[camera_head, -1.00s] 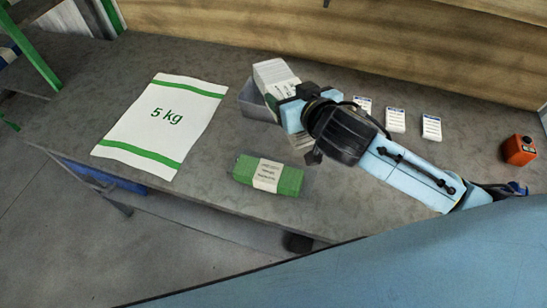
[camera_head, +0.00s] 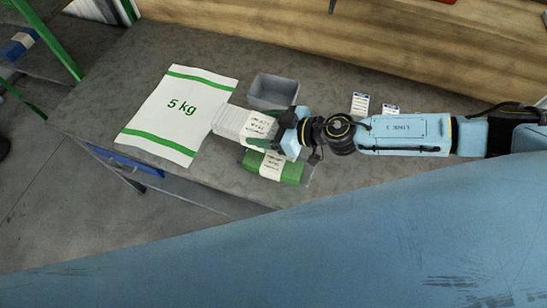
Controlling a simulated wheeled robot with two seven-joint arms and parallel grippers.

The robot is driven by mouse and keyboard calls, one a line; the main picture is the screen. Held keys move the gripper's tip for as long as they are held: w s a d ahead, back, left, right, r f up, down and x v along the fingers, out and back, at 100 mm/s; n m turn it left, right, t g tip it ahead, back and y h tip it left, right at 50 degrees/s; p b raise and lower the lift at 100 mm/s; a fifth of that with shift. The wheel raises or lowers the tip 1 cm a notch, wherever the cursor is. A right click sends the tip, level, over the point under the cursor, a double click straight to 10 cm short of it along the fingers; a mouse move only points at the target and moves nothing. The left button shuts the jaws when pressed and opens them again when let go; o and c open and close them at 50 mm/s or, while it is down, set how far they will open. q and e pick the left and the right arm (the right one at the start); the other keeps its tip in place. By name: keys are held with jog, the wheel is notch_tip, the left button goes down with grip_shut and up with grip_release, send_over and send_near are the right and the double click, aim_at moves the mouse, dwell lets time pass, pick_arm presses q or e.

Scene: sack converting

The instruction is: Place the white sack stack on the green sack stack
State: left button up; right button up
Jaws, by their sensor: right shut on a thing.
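The white sack stack (camera_head: 232,121) is a pale bundle with a green mark and a printed band. My right gripper (camera_head: 284,130) is shut on its right end. The green sack stack (camera_head: 291,174), with a white paper band, lies on the grey table. In the picture the white stack overlaps the upper edge of the green stack; I cannot tell whether they touch. The gripper hides part of both stacks. My left gripper is not in view.
A large flat white sack marked 5 kg (camera_head: 182,108) lies left of the stacks. An empty grey bin (camera_head: 272,92) stands behind them. Small white labelled cards (camera_head: 360,103) lie at the right. A wooden board (camera_head: 400,45) runs along the back.

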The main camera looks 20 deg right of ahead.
jog(key=shift+s+d+f, duration=0.25)
jog(key=shift+s+f, duration=0.15)
jog(key=shift+f, duration=0.1)
jog(key=b, duration=0.7)
send_over(269, 161)
jog(key=shift+n, duration=0.3)
notch_tip(269, 161, down, 10)
jog(key=shift+f, duration=0.1)
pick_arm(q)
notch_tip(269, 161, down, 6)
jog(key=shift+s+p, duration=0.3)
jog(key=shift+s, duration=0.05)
pick_arm(e)
jog(key=o, duration=0.8)
jog(key=shift+f+g, duration=0.2)
jog(key=shift+g, duration=0.1)
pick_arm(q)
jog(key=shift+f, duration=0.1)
pick_arm(e)
jog(key=o, duration=0.5)
jog(key=shift+r, duration=0.1)
